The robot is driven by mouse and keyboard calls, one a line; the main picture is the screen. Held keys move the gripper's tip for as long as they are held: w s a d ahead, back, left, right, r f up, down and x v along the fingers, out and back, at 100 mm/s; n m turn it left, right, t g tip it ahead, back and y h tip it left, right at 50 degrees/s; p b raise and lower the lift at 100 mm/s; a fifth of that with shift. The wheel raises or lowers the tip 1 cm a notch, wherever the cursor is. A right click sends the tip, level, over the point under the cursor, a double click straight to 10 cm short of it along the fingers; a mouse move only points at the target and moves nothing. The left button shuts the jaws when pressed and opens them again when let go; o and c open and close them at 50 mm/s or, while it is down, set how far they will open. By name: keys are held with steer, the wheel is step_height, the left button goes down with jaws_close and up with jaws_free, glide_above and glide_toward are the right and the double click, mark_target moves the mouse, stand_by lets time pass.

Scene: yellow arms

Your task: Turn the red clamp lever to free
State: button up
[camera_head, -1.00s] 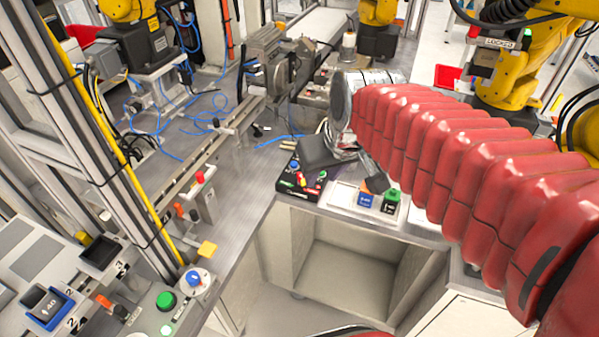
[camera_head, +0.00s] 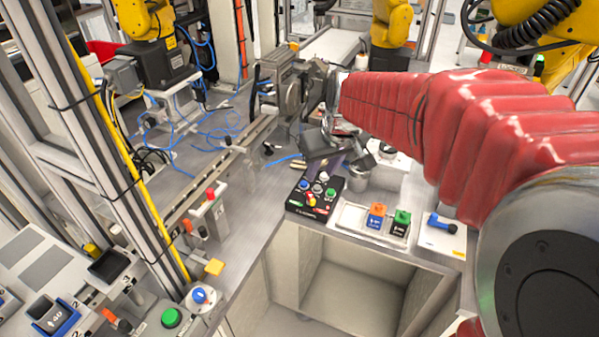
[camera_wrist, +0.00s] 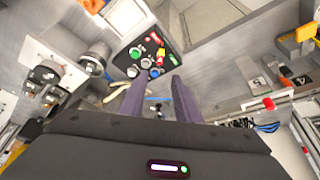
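A small clamp with a red-tipped lever (camera_head: 210,193) stands on the grey bench at left of centre in the head view. A red tip that looks like the same lever (camera_wrist: 268,103) shows at the right in the wrist view. My gripper (camera_wrist: 158,84) is open, with two dark purple fingers apart and nothing between them. In the head view its dark body is beside the button box, to the right of the clamp and well apart from it. My red-sleeved arm hides much of the right side.
A black button box (camera_head: 316,193) is close to my gripper. A white tray (camera_head: 350,217) with coloured blocks and a plate with a blue handle (camera_head: 440,223) lie at the bench's front right. A yellow tab (camera_head: 214,267) sticks up near the front. A metal rail runs behind the clamp.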

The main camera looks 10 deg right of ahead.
mark_target(310, 195)
steer(key=x, duration=1.3)
steer(key=shift+w+f, duration=0.15)
steer(key=shift+f, duration=0.2)
jaws_close()
steer(key=shift+a, duration=0.2)
steer(key=shift+d, duration=0.1)
